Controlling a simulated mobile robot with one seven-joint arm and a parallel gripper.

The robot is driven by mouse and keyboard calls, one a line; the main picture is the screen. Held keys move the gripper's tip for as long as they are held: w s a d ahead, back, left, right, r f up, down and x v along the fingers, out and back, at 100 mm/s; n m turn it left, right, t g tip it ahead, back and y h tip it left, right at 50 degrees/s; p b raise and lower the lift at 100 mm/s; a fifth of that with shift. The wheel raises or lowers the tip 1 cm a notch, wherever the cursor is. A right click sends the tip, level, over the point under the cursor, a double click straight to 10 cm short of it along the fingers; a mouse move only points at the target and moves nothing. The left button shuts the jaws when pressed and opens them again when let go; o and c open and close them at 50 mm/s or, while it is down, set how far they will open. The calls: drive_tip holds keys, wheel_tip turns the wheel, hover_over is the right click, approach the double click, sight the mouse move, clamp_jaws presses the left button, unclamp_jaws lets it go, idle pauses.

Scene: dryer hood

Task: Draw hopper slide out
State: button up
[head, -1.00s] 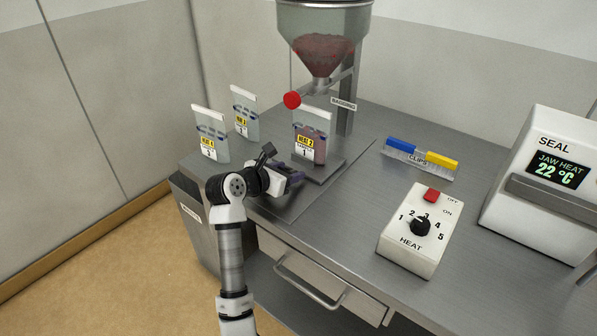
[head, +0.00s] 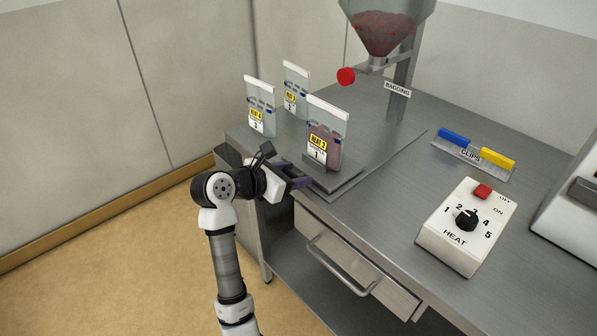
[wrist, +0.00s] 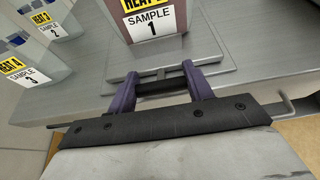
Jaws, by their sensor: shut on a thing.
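The plate sits forward and left of the hopper's spout. My gripper (head: 296,183) is at the plate's front side, near the bench edge. In the wrist view my gripper (wrist: 172,86) is shut on a dark bar handle (wrist: 160,88) at the plate's front. The plate (wrist: 225,73) and the bag's lower part (wrist: 155,22) lie just beyond the fingers.
Bags HEAT 3 (head: 296,90) and HEAT 4 (head: 261,107) stand behind and left. A red knob (head: 346,76) is by the spout. A clip rack (head: 470,156) and heat control box (head: 465,228) stand right. A drawer (head: 358,270) with a protruding handle is below.

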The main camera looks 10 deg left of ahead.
drive_tip(key=shift+s+a+f, duration=0.1)
drive_tip(key=shift+s, duration=0.05)
drive_tip(key=o, duration=1.4)
drive_tip(key=shift+s+a, duration=0.1)
drive_tip(key=shift+s, duration=0.05)
drive_tip(key=b+v, duration=0.3)
drive_tip(key=v, duration=1)
drive_tip(key=shift+s+a+r, duration=0.15)
drive_tip(key=shift+s+r, duration=0.1)
drive_tip(key=shift+r, duration=0.05)
